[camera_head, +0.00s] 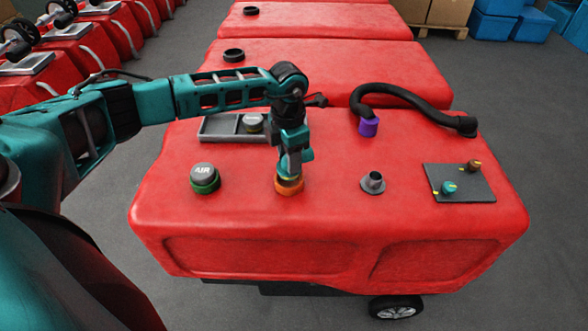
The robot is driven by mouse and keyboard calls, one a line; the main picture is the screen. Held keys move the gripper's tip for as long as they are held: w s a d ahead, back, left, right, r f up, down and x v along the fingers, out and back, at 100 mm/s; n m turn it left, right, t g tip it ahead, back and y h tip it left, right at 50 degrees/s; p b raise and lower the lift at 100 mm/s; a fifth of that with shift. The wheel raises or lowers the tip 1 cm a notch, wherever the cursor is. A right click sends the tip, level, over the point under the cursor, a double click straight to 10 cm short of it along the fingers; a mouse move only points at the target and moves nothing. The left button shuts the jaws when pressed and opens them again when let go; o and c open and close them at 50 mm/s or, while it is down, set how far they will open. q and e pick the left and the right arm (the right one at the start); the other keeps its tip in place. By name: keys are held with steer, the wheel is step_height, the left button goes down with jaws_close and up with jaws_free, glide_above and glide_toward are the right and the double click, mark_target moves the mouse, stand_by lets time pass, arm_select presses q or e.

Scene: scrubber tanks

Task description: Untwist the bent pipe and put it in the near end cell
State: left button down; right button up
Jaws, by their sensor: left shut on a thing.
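My left gripper (289,172) points straight down at the middle of the red tank's top. It is shut on a fitting with an orange collar (289,188). The gripper hides most of that fitting, so I cannot tell whether it is the bent pipe. A short grey pipe piece (373,183) with a flange stands on the top, right of the gripper. A grey tray (216,127) with cells lies behind and left of the gripper. A grey cap (253,122) sits in its right-hand cell; the left-hand part looks empty. My right gripper is not in view.
A grey cap marked AIR (203,172) stands on a green collar at left. A black hose (408,91) with a purple end (369,127) curves at back right. A dark plate (462,193) carries teal and brown knobs at right. More red tanks (320,68) stand behind.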

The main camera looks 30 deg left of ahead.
arm_select(q)
steer(key=shift+r+p, duration=1)
steer(key=shift+r, duration=0.8)
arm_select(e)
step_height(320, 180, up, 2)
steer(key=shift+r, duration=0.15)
